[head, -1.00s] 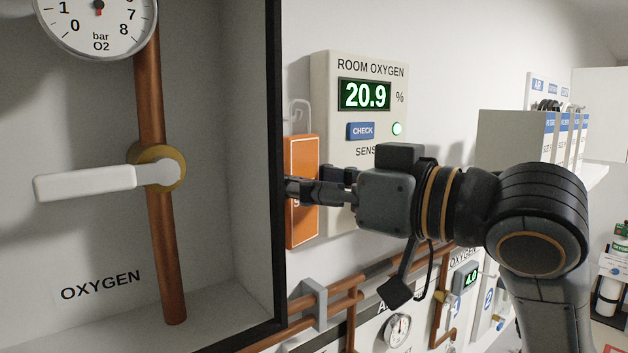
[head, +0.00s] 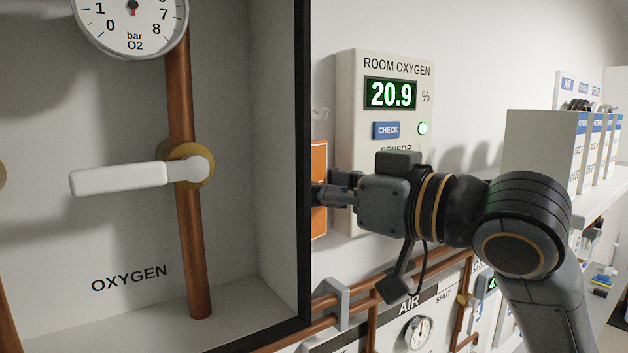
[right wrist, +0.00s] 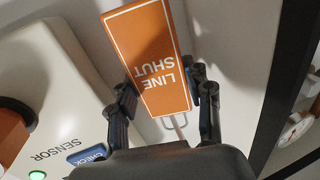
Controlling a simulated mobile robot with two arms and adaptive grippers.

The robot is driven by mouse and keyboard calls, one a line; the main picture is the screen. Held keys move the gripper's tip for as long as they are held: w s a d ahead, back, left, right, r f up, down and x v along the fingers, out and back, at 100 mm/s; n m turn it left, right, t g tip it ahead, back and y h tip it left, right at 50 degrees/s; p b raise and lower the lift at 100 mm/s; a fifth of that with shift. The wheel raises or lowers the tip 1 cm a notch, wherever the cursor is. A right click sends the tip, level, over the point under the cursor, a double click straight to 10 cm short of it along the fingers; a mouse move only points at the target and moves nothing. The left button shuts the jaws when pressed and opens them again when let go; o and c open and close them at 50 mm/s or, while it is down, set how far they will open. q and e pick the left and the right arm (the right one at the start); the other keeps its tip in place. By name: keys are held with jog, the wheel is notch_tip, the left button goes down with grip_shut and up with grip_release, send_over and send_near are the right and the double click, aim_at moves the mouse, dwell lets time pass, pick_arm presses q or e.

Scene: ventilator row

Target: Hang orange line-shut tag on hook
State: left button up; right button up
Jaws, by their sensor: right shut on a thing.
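The orange LINE SHUT tag (head: 319,165) is partly hidden behind the black edge of the open cabinet in the head view. In the right wrist view the tag (right wrist: 152,50) shows its lettering upside down. My right gripper (head: 322,195) is shut on the tag, with a finger at each side of it in the right wrist view (right wrist: 167,90). A pale wire loop (right wrist: 176,121) shows at the tag's lettered end; whether it is the wall hook or part of the tag I cannot tell. My left gripper is not in view.
The cabinet (head: 278,130) with the oxygen pipe and white valve lever (head: 120,180) stands close left of my right gripper. The room oxygen sensor (head: 385,110) is on the wall just right of the tag. Copper pipes (head: 345,305) run below. A shelf with binders (head: 580,150) is at right.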

dwell(0.3)
jog(key=o, duration=1.4)
jog(key=shift+c, duration=0.2)
jog(key=shift+s, duration=0.1)
